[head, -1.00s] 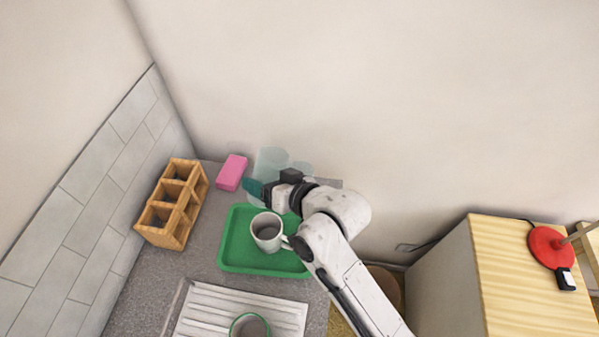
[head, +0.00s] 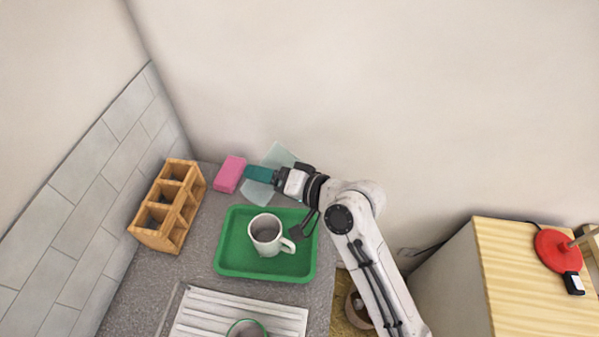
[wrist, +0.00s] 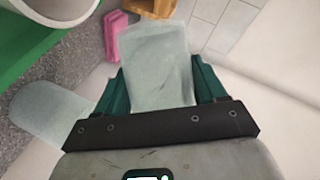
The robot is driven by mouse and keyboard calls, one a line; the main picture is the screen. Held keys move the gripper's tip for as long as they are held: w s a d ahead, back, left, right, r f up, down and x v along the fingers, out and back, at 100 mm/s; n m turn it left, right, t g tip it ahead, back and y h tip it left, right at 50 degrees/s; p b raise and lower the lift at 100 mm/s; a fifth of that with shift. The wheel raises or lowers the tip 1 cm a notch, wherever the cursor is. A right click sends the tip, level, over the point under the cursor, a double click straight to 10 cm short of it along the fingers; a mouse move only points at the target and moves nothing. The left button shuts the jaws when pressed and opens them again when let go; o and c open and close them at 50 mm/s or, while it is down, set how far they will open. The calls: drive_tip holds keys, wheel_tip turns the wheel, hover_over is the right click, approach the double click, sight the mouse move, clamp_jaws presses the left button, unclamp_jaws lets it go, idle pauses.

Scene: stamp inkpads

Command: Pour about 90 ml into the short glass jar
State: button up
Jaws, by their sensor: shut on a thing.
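My gripper (head: 260,174) has teal fingers and is shut on a clear, pale glass vessel (head: 280,154) behind the green tray. The held vessel is tilted in the head view. In the wrist view it stands out between the two fingers (wrist: 155,60). A second clear glass vessel (wrist: 52,112) shows at the left of the wrist view, beside my gripper and apart from the held one. It may be the short glass jar, but I cannot tell for sure. In the head view my gripper and arm seem to hide it. I cannot make out any liquid level or stream.
A green tray (head: 228,262) with a white mug (head: 264,236) on it lies in front of my gripper. A pink block (head: 229,174) and a wooden compartment box (head: 168,206) stand to the left. A ribbed drainboard (head: 205,312) with a green-rimmed cup (head: 247,328) is nearer. Walls close off the back and left.

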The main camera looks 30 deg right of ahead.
drive_tip(key=shift+f+m+y+b, duration=0.2)
drive_tip(key=shift+m+y+b, duration=0.4)
drive_tip(key=shift+m+b, duration=0.25)
drive_tip(key=shift+w+d+f, duration=0.1)
drive_tip(key=shift+d+f, duration=0.05)
idle(0.5)
drive_tip(key=shift+f+m, duration=0.2)
drive_tip(key=shift+m, duration=0.15)
drive_tip(key=shift+f+m+y+b, duration=0.35)
drive_tip(key=shift+f+b, duration=0.2)
drive_tip(key=shift+b, duration=0.2)
idle(0.6)
drive_tip(key=shift+d+r+m, duration=0.1)
drive_tip(key=shift+r+m, duration=0.1)
drive_tip(key=shift+m, duration=0.05)
